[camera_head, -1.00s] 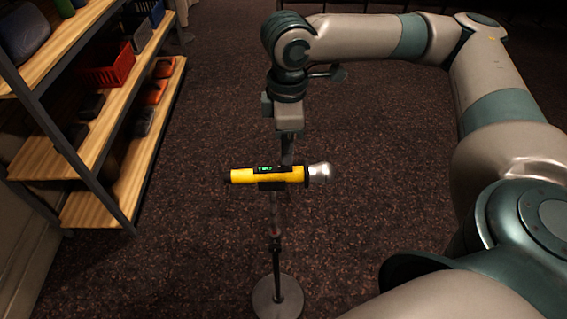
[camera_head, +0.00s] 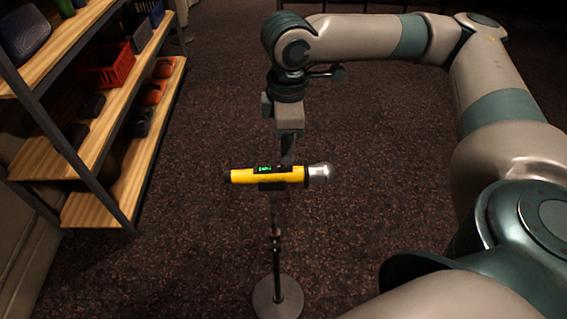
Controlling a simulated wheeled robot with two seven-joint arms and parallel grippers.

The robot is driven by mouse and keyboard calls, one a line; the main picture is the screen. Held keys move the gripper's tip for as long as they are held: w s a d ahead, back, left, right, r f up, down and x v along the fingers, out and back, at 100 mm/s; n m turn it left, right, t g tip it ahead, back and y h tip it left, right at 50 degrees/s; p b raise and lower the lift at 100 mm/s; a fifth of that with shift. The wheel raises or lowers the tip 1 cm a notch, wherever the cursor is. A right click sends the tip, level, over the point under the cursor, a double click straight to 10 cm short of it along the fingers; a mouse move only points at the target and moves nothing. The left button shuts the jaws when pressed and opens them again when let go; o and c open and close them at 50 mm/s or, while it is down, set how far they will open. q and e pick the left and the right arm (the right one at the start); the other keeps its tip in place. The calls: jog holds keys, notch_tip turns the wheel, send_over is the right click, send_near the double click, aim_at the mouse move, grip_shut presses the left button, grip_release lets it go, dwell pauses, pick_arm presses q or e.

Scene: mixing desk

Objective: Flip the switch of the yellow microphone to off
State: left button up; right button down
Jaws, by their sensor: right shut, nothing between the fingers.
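The yellow microphone (camera_head: 243,176) lies level on a thin stand (camera_head: 276,262), its silver head to the right. A small black panel with a green lit display (camera_head: 264,169) shows on its upper side. My right gripper (camera_head: 287,158) comes down from above and is shut, with nothing held. Its fingertips are at the far upper side of the microphone, just right of the display. I cannot tell whether they touch it. The switch itself is too small or hidden by the fingertips to make out. My left gripper is not in view.
A shelf unit (camera_head: 103,165) with wooden boards stands at the left, holding a red basket (camera_head: 107,72) and several dark and orange items. The stand's round base (camera_head: 278,297) rests on dark carpet. The floor around the stand is clear.

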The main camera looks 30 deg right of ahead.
jog(key=shift+f, duration=0.7)
dwell(1.1)
notch_tip(320, 180, up, 7)
jog(key=p, duration=0.9)
dwell(0.5)
dwell(0.6)
